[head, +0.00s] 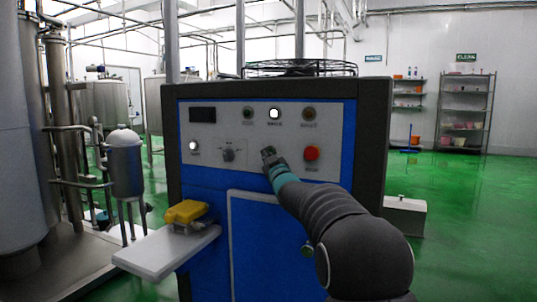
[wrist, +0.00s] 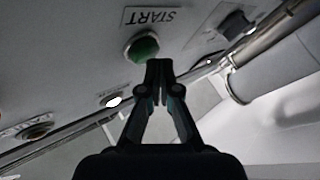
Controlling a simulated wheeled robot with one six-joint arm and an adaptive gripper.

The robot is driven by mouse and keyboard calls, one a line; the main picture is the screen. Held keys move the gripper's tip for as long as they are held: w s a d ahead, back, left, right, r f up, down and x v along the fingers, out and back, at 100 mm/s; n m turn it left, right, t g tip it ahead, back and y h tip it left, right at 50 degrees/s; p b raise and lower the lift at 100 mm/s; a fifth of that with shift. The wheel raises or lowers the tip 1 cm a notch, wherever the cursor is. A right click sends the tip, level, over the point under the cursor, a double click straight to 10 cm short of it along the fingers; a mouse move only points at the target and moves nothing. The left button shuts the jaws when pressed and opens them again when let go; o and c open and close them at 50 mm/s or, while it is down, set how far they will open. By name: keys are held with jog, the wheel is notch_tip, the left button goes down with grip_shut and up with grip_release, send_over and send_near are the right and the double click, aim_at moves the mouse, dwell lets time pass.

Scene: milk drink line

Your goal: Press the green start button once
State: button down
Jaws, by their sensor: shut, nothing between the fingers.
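The green start button (wrist: 143,47) shows in the wrist view, on a grey panel beside an upside-down START label (wrist: 150,16). My gripper (wrist: 158,66) is shut and empty, its fingertips close to the button's lower right edge in that picture. I cannot tell whether they touch it. In the head view my gripper (head: 268,153) is in front of the control panel (head: 215,133), between a selector knob (head: 229,155) and a red button (head: 311,153). There the gripper hides the green button.
A lit white lamp (head: 274,113) is above my gripper, with darker lamps on either side. A shelf (head: 165,252) with a yellow object (head: 186,212) juts from the cabinet's lower left. Steel tanks stand at left. Green floor is open at right.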

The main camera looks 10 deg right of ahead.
jog(key=shift+w+d, duration=0.25)
jog(key=shift+w, duration=0.1)
dwell(0.7)
jog(key=shift+s, duration=0.1)
jog(key=shift+s+a+b, duration=0.5)
jog(key=shift+s+b, duration=0.1)
jog(key=shift+b, duration=0.15)
jog(key=shift+s+a+b, duration=0.75)
jog(key=shift+s+b, duration=0.3)
jog(key=shift+b, duration=0.1)
jog(key=shift+s+a+b, duration=0.7)
jog(key=shift+s+b, duration=0.3)
jog(key=shift+b, duration=0.15)
